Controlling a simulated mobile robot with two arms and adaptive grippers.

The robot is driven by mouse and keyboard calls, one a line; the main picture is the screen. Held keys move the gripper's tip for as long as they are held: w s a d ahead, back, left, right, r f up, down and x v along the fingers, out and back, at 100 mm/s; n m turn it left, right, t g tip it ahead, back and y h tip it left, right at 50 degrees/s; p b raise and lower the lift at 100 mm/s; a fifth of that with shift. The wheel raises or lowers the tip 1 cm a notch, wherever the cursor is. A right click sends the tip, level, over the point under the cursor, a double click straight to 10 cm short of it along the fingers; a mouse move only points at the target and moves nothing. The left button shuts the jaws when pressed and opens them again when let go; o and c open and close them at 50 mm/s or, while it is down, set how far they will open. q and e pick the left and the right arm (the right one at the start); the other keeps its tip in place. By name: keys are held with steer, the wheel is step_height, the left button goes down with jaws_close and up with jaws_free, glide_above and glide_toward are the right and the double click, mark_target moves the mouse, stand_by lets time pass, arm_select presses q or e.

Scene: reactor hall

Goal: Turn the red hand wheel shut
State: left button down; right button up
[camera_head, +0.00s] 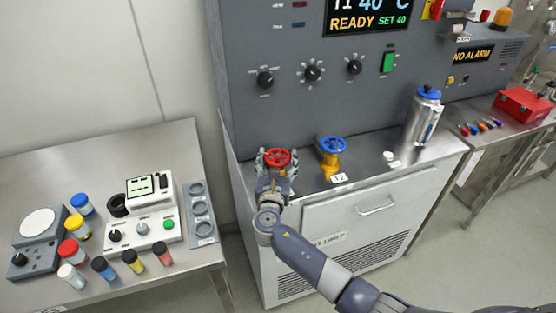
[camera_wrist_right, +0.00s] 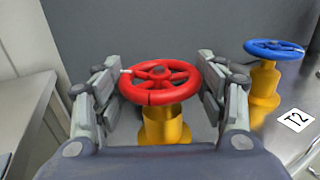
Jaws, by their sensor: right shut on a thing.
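The red hand wheel (camera_head: 277,157) sits at the left end of the steel counter, in front of the grey panel. In the right wrist view the red hand wheel (camera_wrist_right: 160,82) lies level on top of a yellow valve body (camera_wrist_right: 165,126). My right gripper (camera_head: 276,163) reaches it from the front. In the wrist view its two fingers (camera_wrist_right: 161,80) stand on either side of the wheel, shut on its rim. My left gripper is not in view.
A blue hand wheel (camera_head: 333,144) on a yellow valve stands to the right, beside a T2 label (camera_head: 339,178). A silver flask (camera_head: 424,116) stands further right. A side table (camera_head: 190,263) at left holds several capped vials and devices.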

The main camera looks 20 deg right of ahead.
mark_target(277, 156)
steer(key=shift+a+f+m+g+h+b, duration=0.25)
steer(key=shift+m+g+h, duration=0.2)
steer(key=shift+h, duration=0.25)
steer(key=m+g+h+b, duration=0.3)
steer(key=b, duration=0.1)
steer(key=m+g+h+b, duration=0.3)
steer(key=h+b, duration=0.1)
steer(key=shift+w+r+g+b, duration=0.1)
steer(key=shift+w+g+b, duration=0.05)
steer(key=shift+g+b, duration=0.15)
steer(key=shift+d+r+m+g+h+b, duration=0.1)
steer(key=shift+r+m+g+h+b, duration=0.1)
steer(key=shift+m+g+h+b, duration=0.5)
steer(key=o, duration=1.1)
steer(key=shift+c, duration=0.2)
step_height(277, 156, up, 10)
